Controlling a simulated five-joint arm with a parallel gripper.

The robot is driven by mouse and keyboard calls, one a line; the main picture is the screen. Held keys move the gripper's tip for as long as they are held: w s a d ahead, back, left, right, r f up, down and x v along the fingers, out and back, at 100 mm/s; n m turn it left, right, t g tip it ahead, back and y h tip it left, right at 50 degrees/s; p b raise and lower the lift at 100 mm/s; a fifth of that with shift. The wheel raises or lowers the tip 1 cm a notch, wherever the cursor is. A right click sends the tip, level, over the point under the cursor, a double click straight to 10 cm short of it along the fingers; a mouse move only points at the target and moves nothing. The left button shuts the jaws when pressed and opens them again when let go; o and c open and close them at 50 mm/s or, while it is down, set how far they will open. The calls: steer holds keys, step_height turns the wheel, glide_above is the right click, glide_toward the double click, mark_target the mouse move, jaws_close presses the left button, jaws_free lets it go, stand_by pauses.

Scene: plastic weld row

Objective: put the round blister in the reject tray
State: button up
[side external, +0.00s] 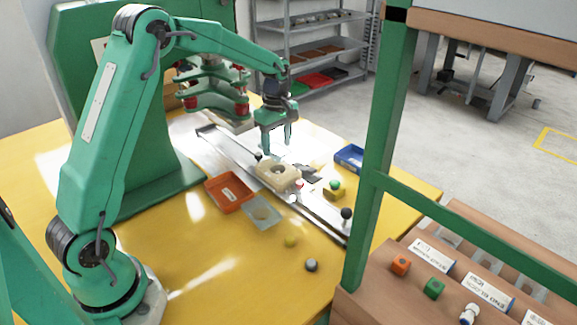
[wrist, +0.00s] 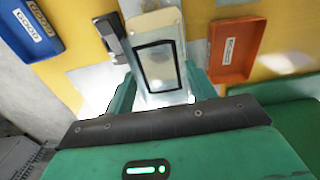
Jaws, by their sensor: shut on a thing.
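My gripper (side external: 275,142) is above the rail, beyond the beige block. In the wrist view my gripper (wrist: 161,92) has its two fingers on either side of a clear blister with a dark outline (wrist: 143,66), and is shut on it. A pale rounded shape shows inside the outline. In the side view this held piece is too faint to make out. The orange tray (side external: 230,194) carries a white label too small to read and looks empty; it shows right of my gripper in the wrist view (wrist: 235,50). Another clear flat piece (side external: 262,214) lies on the table beside this tray.
A metal rail (side external: 230,148) runs across the yellow table and bears a beige block (side external: 278,176). A yellow block with a green knob (side external: 335,190) stands near its end. A blue tray (side external: 349,158) is behind. A green post (side external: 378,170) stands in front at right.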

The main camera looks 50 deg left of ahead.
steer(key=shift+r, duration=0.2)
steer(key=shift+r, duration=2.3)
steer(key=shift+s, duration=0.1)
steer(key=s+d+f, duration=0.1)
steer(key=s+d, duration=0.2)
steer(key=s, duration=0.4)
steer(key=s+d, duration=0.3)
steer(key=s, duration=0.4)
glide_above(229, 194)
step_height(229, 194, down, 8)
steer(key=shift+r+m, duration=0.15)
steer(key=shift+m, duration=0.25)
steer(key=shift+f, duration=2)
